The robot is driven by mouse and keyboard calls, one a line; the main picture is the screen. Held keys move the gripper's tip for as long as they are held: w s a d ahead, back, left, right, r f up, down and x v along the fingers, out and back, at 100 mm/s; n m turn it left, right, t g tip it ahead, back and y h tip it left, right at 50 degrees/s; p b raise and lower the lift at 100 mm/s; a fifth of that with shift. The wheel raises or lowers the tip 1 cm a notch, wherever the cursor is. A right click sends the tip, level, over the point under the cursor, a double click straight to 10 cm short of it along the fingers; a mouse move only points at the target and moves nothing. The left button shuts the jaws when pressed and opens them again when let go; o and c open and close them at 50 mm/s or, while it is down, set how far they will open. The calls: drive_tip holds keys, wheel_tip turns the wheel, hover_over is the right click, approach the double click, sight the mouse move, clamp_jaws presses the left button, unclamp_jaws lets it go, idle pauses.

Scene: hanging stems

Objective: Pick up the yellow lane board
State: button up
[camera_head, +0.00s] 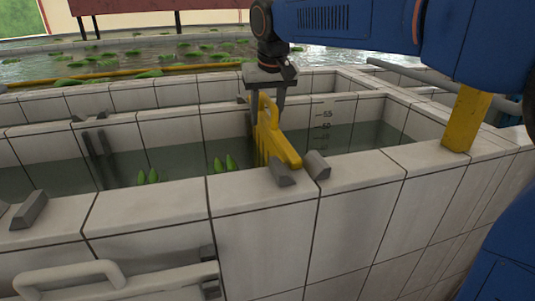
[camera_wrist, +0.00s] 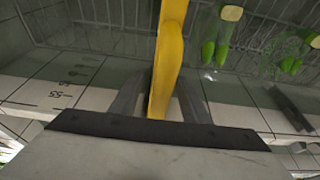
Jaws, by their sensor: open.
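The yellow lane board (camera_head: 276,145) stands upright across the water channel. Its near end sits between two grey blocks on the front wall, and a loop handle rises from its top. My gripper (camera_head: 267,98) is above the board at the handle, pointing down, with its jaws open. In the wrist view, the yellow board (camera_wrist: 168,65) runs between the two grey fingers (camera_wrist: 160,97), one on each side. Gaps show between the fingers and the board, so I see no firm contact. The board's lower part is hidden by the front wall and water.
The tiled front wall (camera_head: 150,207) borders the channel. More grey blocks (camera_head: 30,210) sit on it at left. Green buds (camera_head: 226,163) stick up from the water left of the board. A yellow post (camera_head: 465,118) stands at right. Depth marks (camera_head: 325,127) show on the back wall.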

clamp_jaws()
drive_tip(key=shift+r, duration=0.2)
